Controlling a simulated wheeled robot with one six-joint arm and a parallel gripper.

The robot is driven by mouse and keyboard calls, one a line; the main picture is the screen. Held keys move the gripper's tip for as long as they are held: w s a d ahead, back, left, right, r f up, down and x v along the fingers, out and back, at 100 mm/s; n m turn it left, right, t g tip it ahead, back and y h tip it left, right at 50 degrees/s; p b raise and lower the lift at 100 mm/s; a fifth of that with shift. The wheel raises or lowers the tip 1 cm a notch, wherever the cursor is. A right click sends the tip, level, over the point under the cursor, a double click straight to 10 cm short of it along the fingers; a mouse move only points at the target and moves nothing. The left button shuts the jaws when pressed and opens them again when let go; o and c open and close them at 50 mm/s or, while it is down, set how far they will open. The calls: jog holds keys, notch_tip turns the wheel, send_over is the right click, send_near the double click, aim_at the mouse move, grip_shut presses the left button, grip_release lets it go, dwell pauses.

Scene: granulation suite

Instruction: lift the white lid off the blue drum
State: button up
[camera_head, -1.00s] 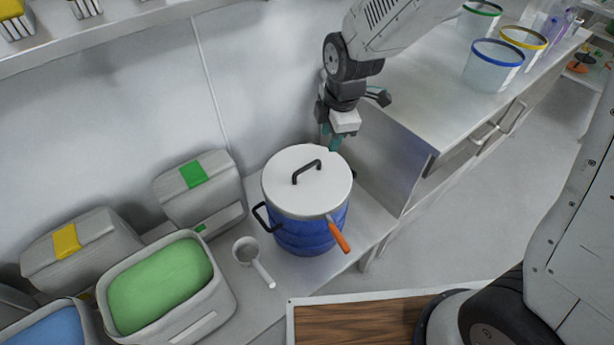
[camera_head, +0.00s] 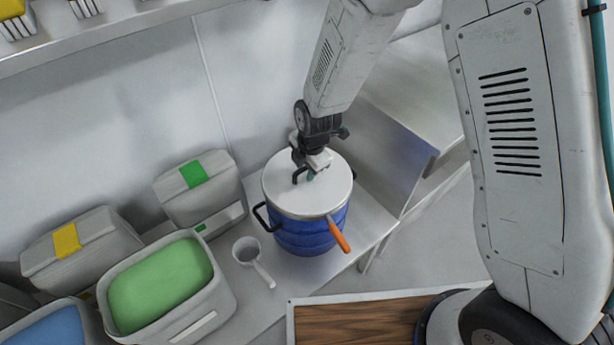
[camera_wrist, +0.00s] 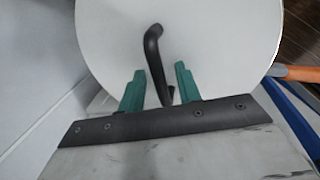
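The blue drum (camera_head: 305,236) stands on the metal bench with the white lid (camera_head: 290,197) seated on top. The lid has a black arched handle (camera_wrist: 153,58) at its middle. My gripper (camera_head: 311,175) is over the lid at the handle. In the wrist view its two teal fingers (camera_wrist: 158,84) are apart, with the near end of the handle between them. A gap shows on both sides of the handle, so the fingers do not appear closed on it. An orange-handled tool (camera_head: 339,234) sits at the drum's front right rim; its other end is hidden.
A white scoop (camera_head: 254,259) lies left of the drum. An open bin of green material (camera_head: 166,318) and closed grey bins with green (camera_head: 213,205) and yellow (camera_head: 110,240) labels stand further left. A metal counter (camera_head: 412,110) rises close at the right.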

grip_shut()
dwell(0.3)
